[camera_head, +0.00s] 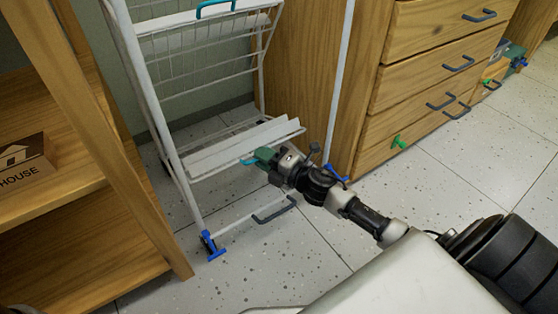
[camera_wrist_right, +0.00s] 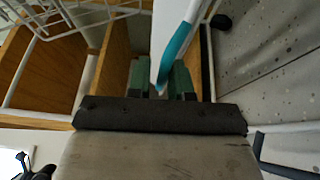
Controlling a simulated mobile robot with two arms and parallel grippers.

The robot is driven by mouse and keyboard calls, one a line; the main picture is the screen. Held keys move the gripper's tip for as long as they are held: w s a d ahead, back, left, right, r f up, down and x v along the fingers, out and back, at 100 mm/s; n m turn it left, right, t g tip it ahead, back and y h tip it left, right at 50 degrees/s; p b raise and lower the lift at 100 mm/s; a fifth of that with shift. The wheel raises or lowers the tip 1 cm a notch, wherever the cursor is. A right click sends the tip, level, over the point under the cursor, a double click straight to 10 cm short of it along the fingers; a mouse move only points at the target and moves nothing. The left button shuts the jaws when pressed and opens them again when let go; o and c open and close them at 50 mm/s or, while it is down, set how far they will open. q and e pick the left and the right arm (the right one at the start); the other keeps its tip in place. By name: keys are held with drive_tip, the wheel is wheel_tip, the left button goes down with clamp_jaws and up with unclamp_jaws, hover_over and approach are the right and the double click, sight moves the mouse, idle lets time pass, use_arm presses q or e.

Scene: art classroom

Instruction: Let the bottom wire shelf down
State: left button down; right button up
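The white wire rack (camera_head: 151,95) stands between the wooden shelf unit and the drawer cabinet. Its bottom shelf (camera_head: 230,150) is a white panel sloping at the rack's front, with a teal handle (camera_head: 249,162) on its front edge. My right gripper (camera_head: 266,155) is at this handle, its green fingers hiding part of it. In the right wrist view the teal handle (camera_wrist_right: 178,45) runs between the two fingers (camera_wrist_right: 160,82). Whether they press on it is not clear. My left gripper is not in view.
An upper shelf with another teal handle (camera_head: 214,4) is above. Blue feet (camera_head: 212,246) hold the rack's front. The wooden drawer cabinet (camera_head: 415,75) stands close on the right, the wooden shelf unit (camera_head: 110,170) on the left. The speckled floor (camera_head: 265,268) in front is mostly clear.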

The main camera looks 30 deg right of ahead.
drive_tip(key=p+v, duration=0.3)
drive_tip(key=v, duration=0.6)
drive_tip(key=shift+s+d+p, duration=0.2)
drive_tip(key=shift+s+p, duration=0.1)
drive_tip(key=shift+s, duration=0.05)
drive_tip(key=shift+r, duration=0.15)
